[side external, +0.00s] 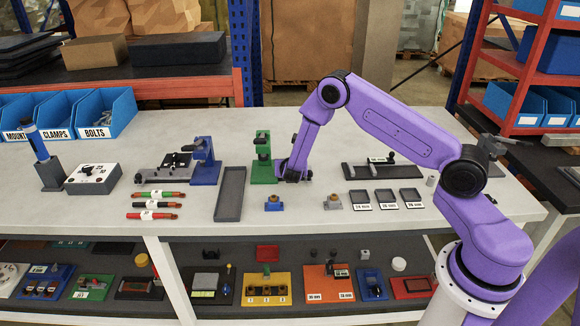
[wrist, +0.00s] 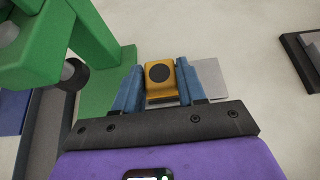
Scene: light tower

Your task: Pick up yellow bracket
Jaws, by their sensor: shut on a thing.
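The yellow bracket (wrist: 163,91), a small orange-yellow block with a dark round spot, sits between the two blue fingers of my gripper (wrist: 159,72) in the wrist view. The fingers are shut on its sides. In the side external view my gripper (side external: 293,177) is low at the tabletop, just right of the green stand. I cannot make out the bracket there. A light grey plate (wrist: 211,78) shows beside and partly behind the right finger in the wrist view. I cannot tell whether the bracket touches what is beneath it.
The green stand (side external: 263,158) is close on my gripper's left and also fills the wrist view's left side (wrist: 108,62). A long grey tray (side external: 230,194) lies left of it. Small blue (side external: 274,207) and grey (side external: 333,206) fixtures stand in front. Labelled trays (side external: 387,205) lie right.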

